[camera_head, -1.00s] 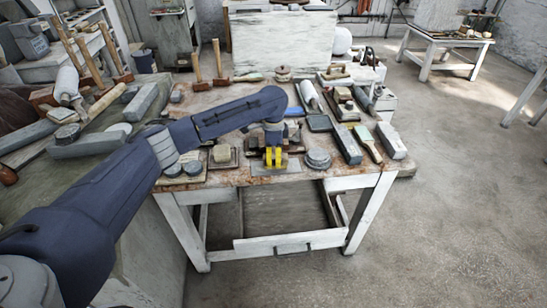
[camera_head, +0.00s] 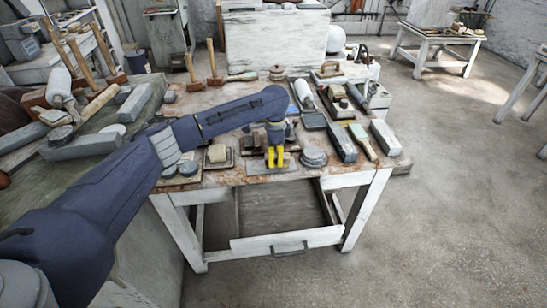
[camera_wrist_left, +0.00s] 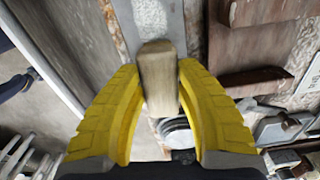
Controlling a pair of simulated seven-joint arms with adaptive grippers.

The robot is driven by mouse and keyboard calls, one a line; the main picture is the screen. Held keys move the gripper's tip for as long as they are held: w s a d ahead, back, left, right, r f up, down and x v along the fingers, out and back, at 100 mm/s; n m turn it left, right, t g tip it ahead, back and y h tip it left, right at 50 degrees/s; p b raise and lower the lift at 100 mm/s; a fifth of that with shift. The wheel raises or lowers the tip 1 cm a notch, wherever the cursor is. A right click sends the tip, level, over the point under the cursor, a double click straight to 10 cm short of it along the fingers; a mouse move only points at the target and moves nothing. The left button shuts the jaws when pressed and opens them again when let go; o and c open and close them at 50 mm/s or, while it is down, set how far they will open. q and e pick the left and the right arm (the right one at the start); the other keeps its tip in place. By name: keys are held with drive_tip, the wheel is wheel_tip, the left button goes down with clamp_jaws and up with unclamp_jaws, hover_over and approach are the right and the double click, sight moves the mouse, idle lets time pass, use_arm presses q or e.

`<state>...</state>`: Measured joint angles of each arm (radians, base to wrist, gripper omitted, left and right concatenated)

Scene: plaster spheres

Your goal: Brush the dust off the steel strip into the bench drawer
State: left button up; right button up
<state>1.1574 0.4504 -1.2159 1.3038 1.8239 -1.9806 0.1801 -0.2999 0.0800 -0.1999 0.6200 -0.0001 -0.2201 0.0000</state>
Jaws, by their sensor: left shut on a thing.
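My left gripper (camera_head: 277,164) has yellow fingers and points down at the bench's front edge, over a flat grey plate (camera_head: 257,169) that looks like the steel strip. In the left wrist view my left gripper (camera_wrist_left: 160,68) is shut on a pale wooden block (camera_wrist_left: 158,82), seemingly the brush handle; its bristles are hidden. The steel strip (camera_wrist_left: 155,17) runs beyond the block there, with pale speckles that may be dust. The bench drawer (camera_head: 287,242) stands pulled out below the bench top. My right gripper is not in view.
The bench top is crowded. A stack of round grey discs (camera_head: 313,159) sits just right of the gripper, a small block on a tray (camera_head: 217,155) to its left. Long grey blocks (camera_head: 342,145) lie farther right, and mallets (camera_head: 214,72) stand at the back.

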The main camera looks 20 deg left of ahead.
use_arm(q)
drive_tip(key=shift+a, duration=0.1)
idle(2.2)
drive_tip(key=shift+s+a, duration=0.25)
drive_tip(key=shift+a, duration=0.4)
drive_tip(key=shift+s+a, duration=0.25)
drive_tip(key=shift+a, duration=0.45)
drive_tip(key=shift+s+a, duration=0.25)
drive_tip(key=shift+a, duration=0.4)
drive_tip(key=shift+w+d+r, duration=0.2)
drive_tip(key=shift+d+r, duration=0.15)
drive_tip(key=shift+d, duration=0.2)
drive_tip(key=shift+w+d+r, duration=0.2)
drive_tip(key=shift+d+r, duration=0.1)
drive_tip(key=shift+d, duration=0.2)
drive_tip(key=shift+d, duration=0.2)
